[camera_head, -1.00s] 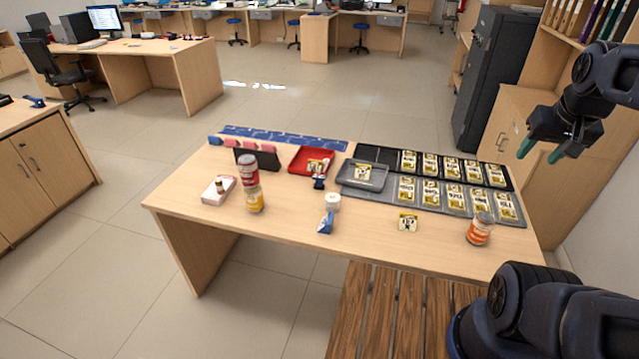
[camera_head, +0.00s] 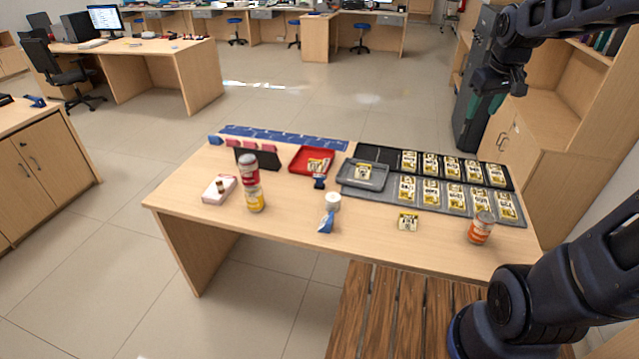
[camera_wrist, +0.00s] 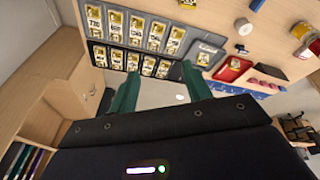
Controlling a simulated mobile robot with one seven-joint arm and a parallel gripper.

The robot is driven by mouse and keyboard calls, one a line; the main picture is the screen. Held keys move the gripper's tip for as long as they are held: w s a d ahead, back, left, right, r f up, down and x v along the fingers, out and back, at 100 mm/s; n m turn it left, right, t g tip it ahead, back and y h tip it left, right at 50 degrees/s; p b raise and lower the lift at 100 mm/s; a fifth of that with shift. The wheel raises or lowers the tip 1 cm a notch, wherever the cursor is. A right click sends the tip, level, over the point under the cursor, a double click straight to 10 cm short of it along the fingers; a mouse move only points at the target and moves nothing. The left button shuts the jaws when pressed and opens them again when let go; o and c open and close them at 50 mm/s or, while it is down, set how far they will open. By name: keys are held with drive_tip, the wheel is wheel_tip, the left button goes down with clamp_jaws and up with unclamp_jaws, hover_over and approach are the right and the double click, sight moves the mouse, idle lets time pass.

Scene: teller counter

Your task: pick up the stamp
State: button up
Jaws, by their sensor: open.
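A small brown upright piece (camera_head: 220,187) stands on a white and pink pad (camera_head: 212,197) at the left of the desk. A small dark blue piece (camera_head: 319,182) stands in front of the red tray; it also shows in the wrist view (camera_wrist: 241,48). Either could be the stamp; I cannot tell which. My gripper (camera_head: 484,112) is raised beyond the right back of the desk, well away from both. In the wrist view my gripper (camera_wrist: 160,84) has its two green fingers apart with nothing between them.
Stacked cans (camera_head: 249,172), a white roll (camera_head: 333,202), a blue dispenser-like object (camera_head: 326,223) and an orange can (camera_head: 480,228) stand on the desk (camera_head: 290,240). Card trays (camera_head: 455,210) fill its right back, beside a grey tray (camera_head: 352,181) and red tray (camera_head: 299,166). The desk's front middle is mostly clear.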

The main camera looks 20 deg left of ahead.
drive_tip(key=w+a+f+n, duration=0.4)
drive_tip(key=w+a, duration=0.5)
drive_tip(key=a, duration=0.1)
drive_tip(key=n+g, duration=0.3)
drive_tip(key=n, duration=0.6)
hover_over(320, 176)
drive_tip(key=f, duration=2.9)
drive_tip(key=shift+w+d+f, duration=0.2)
drive_tip(key=shift+d+f, duration=0.05)
drive_tip(key=shift+d, duration=0.15)
drive_tip(key=shift+a+f, duration=0.2)
drive_tip(key=shift+f, duration=0.25)
wheel_tip(320, 176, down, 5)
drive_tip(key=shift+r, duration=0.1)
drive_tip(key=shift+s+a+f, duration=0.1)
drive_tip(key=shift+a+f, duration=0.05)
drive_tip(key=shift+f, duration=1.25)
drive_tip(key=shift+s+a+f, duration=0.1)
drive_tip(key=shift+a+f, duration=0.05)
drive_tip(key=shift+f, duration=1.2)
clamp_jaws()
